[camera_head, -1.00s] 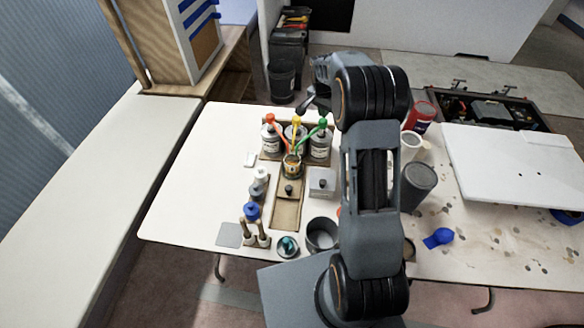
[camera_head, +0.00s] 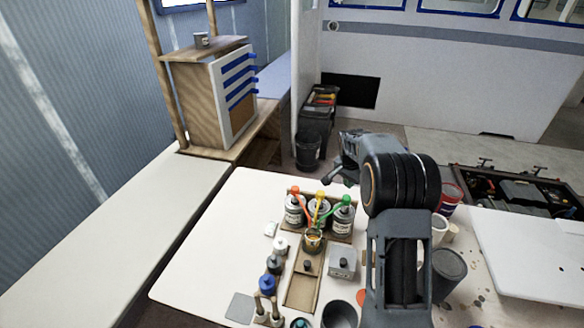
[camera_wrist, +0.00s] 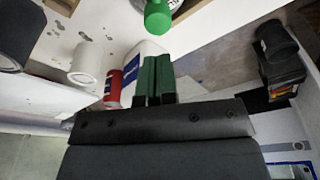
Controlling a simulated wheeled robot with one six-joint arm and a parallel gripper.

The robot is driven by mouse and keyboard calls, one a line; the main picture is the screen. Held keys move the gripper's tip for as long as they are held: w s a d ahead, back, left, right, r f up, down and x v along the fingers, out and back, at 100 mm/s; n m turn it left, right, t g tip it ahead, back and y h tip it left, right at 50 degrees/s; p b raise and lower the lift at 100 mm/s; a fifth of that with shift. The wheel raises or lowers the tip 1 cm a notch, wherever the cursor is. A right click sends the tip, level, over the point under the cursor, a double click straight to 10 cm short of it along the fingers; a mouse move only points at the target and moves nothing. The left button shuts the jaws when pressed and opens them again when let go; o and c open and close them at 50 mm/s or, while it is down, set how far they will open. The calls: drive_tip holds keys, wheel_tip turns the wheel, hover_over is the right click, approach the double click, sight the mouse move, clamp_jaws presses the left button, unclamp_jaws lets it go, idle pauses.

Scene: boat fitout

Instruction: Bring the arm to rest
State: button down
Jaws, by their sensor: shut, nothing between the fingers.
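My arm is folded up over the right part of the white table (camera_head: 200,265) in the head view. My gripper (camera_head: 338,178) points left above the far side of the table, behind the row of bottles. In the wrist view, the gripper's two green fingers (camera_wrist: 155,78) are side by side and shut, with nothing between them. No object hangs from the gripper.
Bottles (camera_head: 318,212) with red, yellow and green tops stand close below the gripper. A grey box (camera_head: 342,262), a blue-topped bottle (camera_head: 267,285) and a dark cup (camera_head: 340,315) stand nearer. A grey cylinder (camera_head: 447,272) is right of the arm. The table's left part is clear.

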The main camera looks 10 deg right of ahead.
drive_tip(key=shift+n, duration=0.3)
drive_tip(key=s+a+r+n+t, duration=0.1)
drive_tip(key=s+a+r+n, duration=0.2)
drive_tip(key=s, duration=0.6)
drive_tip(key=s+a+r+n+t+y, duration=0.1)
drive_tip(key=s+a+r+n, duration=0.2)
drive_tip(key=s, duration=0.7)
drive_tip(key=s+a+r+n+t+y, duration=0.1)
drive_tip(key=s+a+r+n, duration=0.3)
drive_tip(key=s, duration=0.6)
drive_tip(key=shift+s+a+r, duration=0.2)
drive_tip(key=shift+a+r, duration=0.25)
drive_tip(key=shift+a, duration=0.55)
drive_tip(key=c, duration=1.9)
unclamp_jaws()
